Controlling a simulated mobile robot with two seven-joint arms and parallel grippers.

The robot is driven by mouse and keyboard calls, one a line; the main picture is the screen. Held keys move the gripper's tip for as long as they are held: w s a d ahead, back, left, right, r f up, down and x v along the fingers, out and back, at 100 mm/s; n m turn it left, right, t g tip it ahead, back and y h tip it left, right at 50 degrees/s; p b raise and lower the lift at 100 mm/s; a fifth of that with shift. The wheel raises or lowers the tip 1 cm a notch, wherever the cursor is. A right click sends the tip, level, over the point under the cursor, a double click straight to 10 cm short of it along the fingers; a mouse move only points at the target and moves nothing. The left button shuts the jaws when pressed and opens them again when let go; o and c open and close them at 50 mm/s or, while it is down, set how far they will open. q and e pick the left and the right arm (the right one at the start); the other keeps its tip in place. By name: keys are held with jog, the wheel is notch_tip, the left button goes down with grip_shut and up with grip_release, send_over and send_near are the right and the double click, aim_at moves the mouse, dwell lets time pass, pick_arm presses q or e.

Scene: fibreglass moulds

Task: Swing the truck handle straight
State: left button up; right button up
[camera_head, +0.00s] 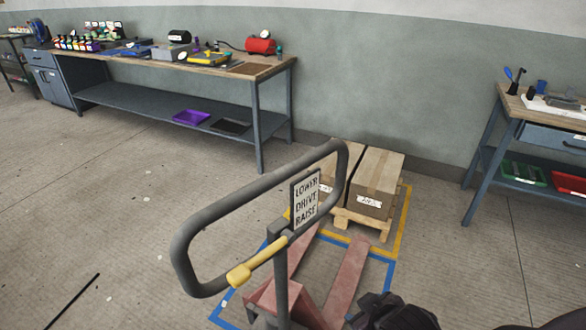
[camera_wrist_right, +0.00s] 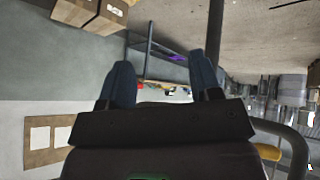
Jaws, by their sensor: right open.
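The truck handle (camera_head: 222,212) is a grey tube loop on an upright post, with a LOWER DRIVE RAISE sign and a yellow lever (camera_head: 255,264). The loop slants from lower left to upper right in the head view. Below it are the truck's red forks (camera_head: 345,280). My dark right gripper (camera_head: 372,306) is at the bottom, right of the post and apart from the loop. In the right wrist view its blue-grey fingers (camera_wrist_right: 160,82) are spread with nothing between them. A curved grey tube, likely the handle (camera_wrist_right: 296,148), shows there at lower right. My left gripper is out of view.
A workbench (camera_head: 262,75) stands at back left, another (camera_head: 510,105) at right. Floor left of the handle is mostly clear.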

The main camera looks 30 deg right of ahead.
jog(key=w+a+r+n+t+y, duration=0.1)
jog(key=w+a+r+n+t, duration=0.2)
jog(key=r, duration=0.5)
jog(key=w+r+n+t, duration=0.3)
jog(key=w+r+t, duration=0.25)
jog(key=r, duration=0.25)
jog(key=w+a+r+n+t+y, duration=0.1)
jog(key=w+a+r+n+t, duration=0.15)
jog(key=w+r+t, duration=0.4)
jog(key=s+a+r+n+g+y, duration=0.1)
jog(key=s+a+r+n+y, duration=0.1)
jog(key=a+r+n+y, duration=0.35)
jog(key=s+a+r+n+g+y, duration=0.1)
jog(key=s+a+r+n+y, duration=0.15)
jog(key=r+n+y, duration=0.65)
jog(key=s+a+n+g+y, duration=0.4)
jog(key=a+n+g+y, duration=0.35)
jog(key=n+g, duration=1)
jog(key=n+t+h, duration=0.4)
jog(key=n+h, duration=1.1)
jog(key=h, duration=0.5)
send_near(269, 183)
jog(key=w+d+f, duration=0.1)
jog(key=w+f, duration=0.1)
jog(key=w, duration=0.1)
jog(key=shift+g, duration=0.25)
jog(key=x, duration=1)
jog(key=shift+f, duration=0.1)
